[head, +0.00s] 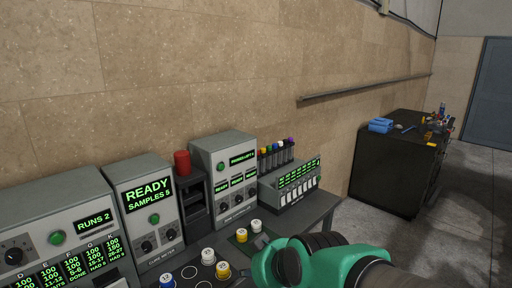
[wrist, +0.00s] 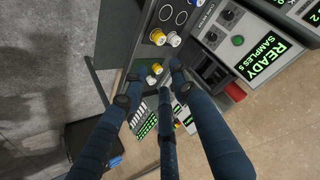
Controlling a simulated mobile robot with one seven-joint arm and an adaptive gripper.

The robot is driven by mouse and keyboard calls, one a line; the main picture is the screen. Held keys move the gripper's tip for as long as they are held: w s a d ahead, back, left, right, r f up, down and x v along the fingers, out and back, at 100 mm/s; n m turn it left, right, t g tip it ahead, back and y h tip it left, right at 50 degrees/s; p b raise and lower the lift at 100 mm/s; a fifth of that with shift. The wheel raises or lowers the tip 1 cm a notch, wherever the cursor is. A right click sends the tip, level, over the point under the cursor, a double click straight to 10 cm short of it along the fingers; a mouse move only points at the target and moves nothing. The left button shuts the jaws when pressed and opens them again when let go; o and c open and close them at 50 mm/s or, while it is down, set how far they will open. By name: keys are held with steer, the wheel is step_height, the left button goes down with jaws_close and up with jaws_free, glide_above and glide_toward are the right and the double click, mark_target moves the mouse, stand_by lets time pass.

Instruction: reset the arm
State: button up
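My arm (head: 335,262) reaches in from the lower right in the head view, teal with dark joints, over the front of the bench. My gripper (wrist: 156,76) shows in the wrist view with its blue fingers spread apart. I see nothing held between them. A yellow-and-white jar (wrist: 154,72) shows beyond the fingertips, and the gap between it and the fingers is hard to judge. In the head view the fingers are mostly hidden by the arm.
Several capped jars (head: 208,256) stand on the bench left of my arm. Behind are the "READY" cure meter (head: 146,205), a grey instrument (head: 225,160), a red cylinder (head: 182,162) and a switch box (head: 290,185). A dark cabinet (head: 392,175) stands far right, with open floor before it.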

steer(key=s+d+r+m+g+h, duration=0.1)
steer(key=s+d+m+h, duration=0.1)
steer(key=s+d, duration=0.5)
steer(key=s+d+r+m+h, duration=0.1)
steer(key=s+d+h, duration=0.1)
steer(key=s+d, duration=0.6)
steer(key=d, duration=0.6)
steer(key=shift+s+d+r+m+g, duration=0.15)
steer(key=shift+d+m+g, duration=0.05)
steer(key=shift+m+g, duration=0.2)
steer(key=shift+c, duration=0.3)
